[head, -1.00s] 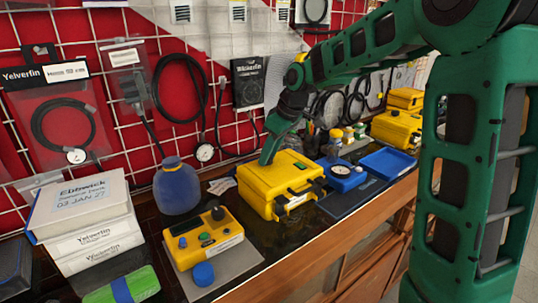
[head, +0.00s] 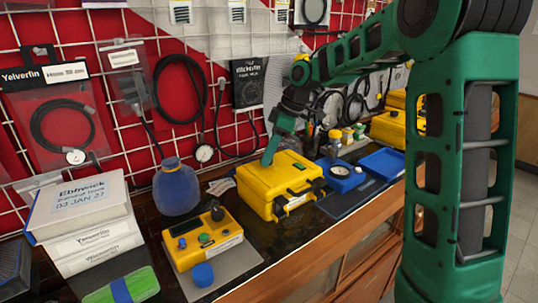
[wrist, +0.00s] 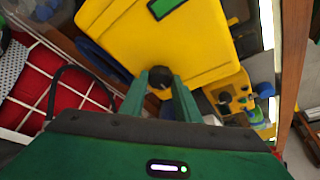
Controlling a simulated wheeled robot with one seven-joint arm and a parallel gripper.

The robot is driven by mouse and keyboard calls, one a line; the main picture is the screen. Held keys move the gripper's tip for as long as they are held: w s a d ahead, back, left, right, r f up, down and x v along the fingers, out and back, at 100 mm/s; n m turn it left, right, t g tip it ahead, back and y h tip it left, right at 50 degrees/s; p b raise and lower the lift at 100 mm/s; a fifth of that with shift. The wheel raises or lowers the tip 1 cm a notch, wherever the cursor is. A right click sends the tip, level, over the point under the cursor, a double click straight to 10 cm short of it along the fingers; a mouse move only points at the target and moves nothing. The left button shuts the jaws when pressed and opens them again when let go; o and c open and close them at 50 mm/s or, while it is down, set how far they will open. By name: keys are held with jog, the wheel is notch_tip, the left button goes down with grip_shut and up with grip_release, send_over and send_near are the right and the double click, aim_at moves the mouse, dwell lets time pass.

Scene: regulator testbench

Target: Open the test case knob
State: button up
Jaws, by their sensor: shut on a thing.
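The yellow test case (head: 262,190) stands closed on the dark bench top, with its handle and latches on the front. My gripper (head: 267,161) reaches down to the back left part of its lid. In the wrist view, my gripper (wrist: 161,82) is shut on a small dark round knob (wrist: 159,78) at the near edge of the yellow case (wrist: 155,38). The fingers stand on either side of the knob and partly cover it. The knob is hidden in the head view.
A yellow control box (head: 203,241) with knobs sits in front left of the case, near a blue round bottle (head: 177,188). A blue tray (head: 382,163) and a blue gauge (head: 341,172) lie to the right. A red wall with a wire grid (head: 120,110) stands close behind.

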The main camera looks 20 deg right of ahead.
jog(key=shift+w+d, duration=0.2)
jog(key=shift+d, duration=0.2)
jog(key=o, duration=1)
jog(key=shift+o, duration=0.2)
jog(key=shift+s+a, duration=0.1)
jog(key=shift+a, duration=0.05)
jog(key=shift+r, duration=0.15)
jog(key=v, duration=1)
jog(key=shift+r, duration=0.25)
jog(key=s+d+f+m+h, duration=0.1)
jog(key=s+d+f+m, duration=0.3)
jog(key=s, duration=0.8)
jog(key=s+d+f+m+g+h, duration=0.1)
jog(key=s+d+f+m, duration=0.4)
jog(key=s, duration=0.8)
jog(key=s+d+f+m+g+h, duration=0.1)
jog(key=s+d+f+m, duration=0.3)
jog(key=s+m, duration=0.6)
jog(key=s+f, duration=0.2)
jog(key=s, duration=0.1)
jog(key=shift+d+h, duration=0.3)
jog(key=shift+h, duration=0.1)
